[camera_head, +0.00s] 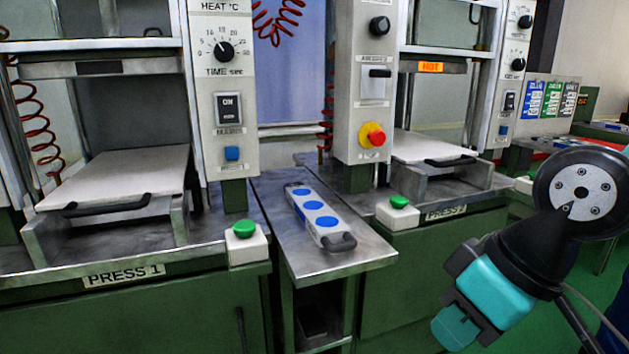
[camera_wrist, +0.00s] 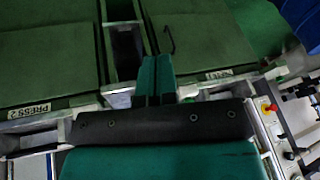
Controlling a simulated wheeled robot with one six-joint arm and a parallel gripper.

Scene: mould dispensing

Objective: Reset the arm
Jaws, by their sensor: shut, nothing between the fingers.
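My arm (camera_head: 510,260) hangs at the right of the head view, folded with its teal end pointing down and left. My gripper (camera_head: 454,330) is in front of the green cabinet of press 2, clear of everything. In the wrist view my gripper (camera_wrist: 155,78) shows two teal fingers shut together with nothing between them. A grey mould (camera_head: 318,215) with three blue discs and a black handle lies on the metal table (camera_head: 350,262) between the presses, well away from my gripper.
Press 1 (camera_head: 124,275) stands at the left and press 2 (camera_head: 445,212), with a lit HOT sign (camera_head: 431,67), at the right. Green buttons (camera_head: 244,229) (camera_head: 399,201) sit on their front edges. Another bench (camera_head: 540,150) stands at the far right.

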